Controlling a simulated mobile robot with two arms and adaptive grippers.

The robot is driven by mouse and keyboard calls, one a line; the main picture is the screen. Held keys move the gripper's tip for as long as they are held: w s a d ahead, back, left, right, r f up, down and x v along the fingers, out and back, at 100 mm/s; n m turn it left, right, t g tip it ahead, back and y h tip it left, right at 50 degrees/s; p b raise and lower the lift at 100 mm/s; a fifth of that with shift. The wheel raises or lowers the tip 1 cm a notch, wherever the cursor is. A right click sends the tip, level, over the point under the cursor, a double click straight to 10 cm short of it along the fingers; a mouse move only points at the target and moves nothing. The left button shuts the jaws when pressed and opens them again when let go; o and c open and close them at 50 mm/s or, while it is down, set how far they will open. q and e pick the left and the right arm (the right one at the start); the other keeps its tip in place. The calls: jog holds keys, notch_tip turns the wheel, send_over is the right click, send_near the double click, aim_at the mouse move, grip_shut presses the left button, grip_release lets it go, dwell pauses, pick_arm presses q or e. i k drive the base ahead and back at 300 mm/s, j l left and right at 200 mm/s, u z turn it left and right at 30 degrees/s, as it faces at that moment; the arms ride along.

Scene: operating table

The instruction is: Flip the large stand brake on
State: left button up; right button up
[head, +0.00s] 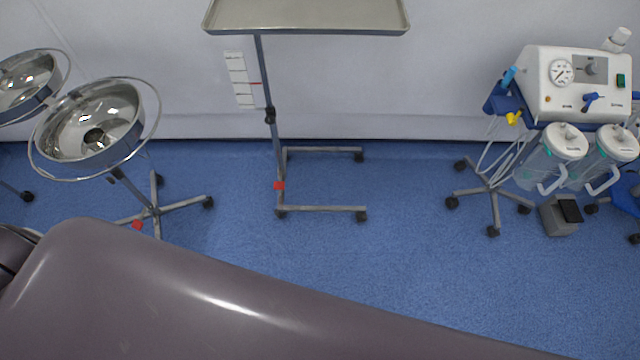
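A tall tray stand (272,145) stands on the blue floor near the wall, with a U-shaped wheeled base. A small red brake piece (279,185) sits low on its post, just above the base; its on or off position is too small to tell. A lamp stand (150,205) at the left also has a red piece (137,225) low on its base, partly close to the padded table's edge. I cannot tell from the picture which stand is called the large one. Neither of my grippers is in view.
A padded grey-brown table (180,290) fills the front left. Round lamps (95,125) stand at left. A white suction machine (575,85) with jars and a grey pedal (560,215) stands at right. The floor (420,250) between the tray stand and machine is clear.

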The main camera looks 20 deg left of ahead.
aim_at(279, 185)
jog(key=u, duration=0.95)
